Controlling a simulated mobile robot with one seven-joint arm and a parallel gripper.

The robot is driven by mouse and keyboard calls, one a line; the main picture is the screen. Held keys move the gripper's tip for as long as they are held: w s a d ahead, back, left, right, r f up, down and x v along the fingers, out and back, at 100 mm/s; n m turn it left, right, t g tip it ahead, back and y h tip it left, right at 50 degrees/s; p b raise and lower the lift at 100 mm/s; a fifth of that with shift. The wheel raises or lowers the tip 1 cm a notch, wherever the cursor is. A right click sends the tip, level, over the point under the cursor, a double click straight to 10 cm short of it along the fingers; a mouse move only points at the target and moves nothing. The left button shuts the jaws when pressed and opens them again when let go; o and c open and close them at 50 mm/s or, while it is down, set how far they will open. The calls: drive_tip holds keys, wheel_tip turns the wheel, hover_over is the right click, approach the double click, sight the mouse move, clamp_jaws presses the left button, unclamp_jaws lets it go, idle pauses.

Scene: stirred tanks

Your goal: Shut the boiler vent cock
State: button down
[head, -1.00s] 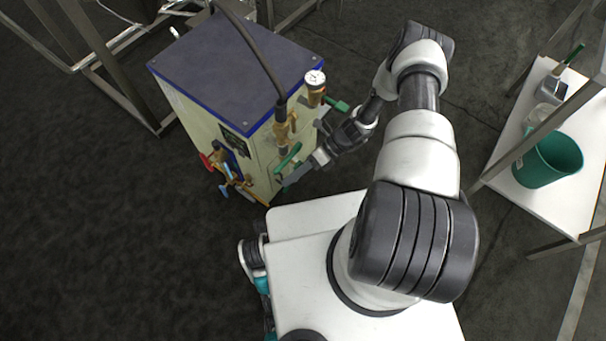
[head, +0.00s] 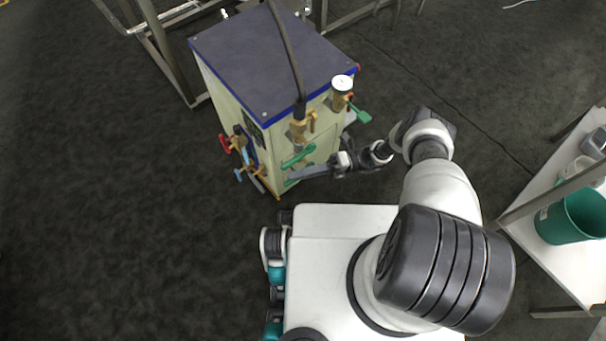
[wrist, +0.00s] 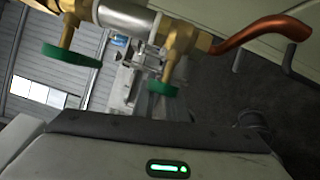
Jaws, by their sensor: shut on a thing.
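The boiler (head: 275,65) is a cream box with a dark blue top. Brass fittings with green lever handles are on its near right side. One green handle (head: 362,115) is by the pressure gauge (head: 342,83), and another green handle (head: 298,158) is lower, below a brass valve. My gripper (head: 300,175) is at this lower handle and shut on it; its fingers partly cover the spot. My fingertips are hidden there. I cannot tell which is the vent cock.
A black hose (head: 285,50) runs over the boiler's top. Red and blue handles (head: 238,145) are on the boiler's left face. A bench (head: 560,265) with a green bucket (head: 575,218) stands at the right. Floor at the left is clear.

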drive_tip(key=shift+r, duration=0.15)
idle(0.4)
drive_tip(key=c, duration=1.8)
unclamp_jaws()
drive_tip(key=shift+o, duration=0.2)
